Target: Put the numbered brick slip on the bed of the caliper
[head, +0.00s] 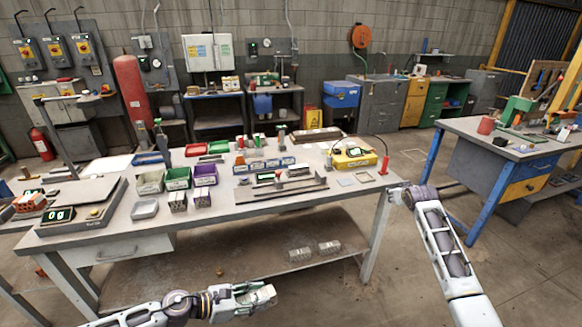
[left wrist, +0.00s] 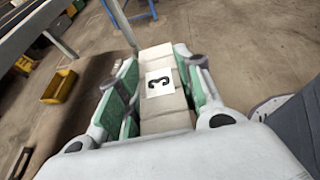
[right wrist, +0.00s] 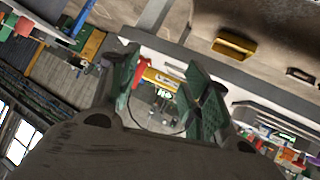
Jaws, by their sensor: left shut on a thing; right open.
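The numbered brick slip (left wrist: 152,58) is a pale block with a white label reading 3. My left gripper (left wrist: 158,75) is shut on it, with green pads on both sides. In the head view my left gripper (head: 258,297) holds the slip low in front of the bench, apart from it. What looks like the caliper (head: 290,190) lies on the bench near the front edge, a long dark bar with a small display. My right gripper (right wrist: 160,95) is open and empty; in the head view it is beyond the bench's right front corner.
The bench (head: 225,212) carries a scale reading 0 g (head: 85,214), a grey tray (head: 145,209), coloured bins (head: 178,178) and a yellow device with a display (head: 352,158). Two blocks lie on the lower shelf (head: 270,255). Another bench (head: 480,150) stands at the right.

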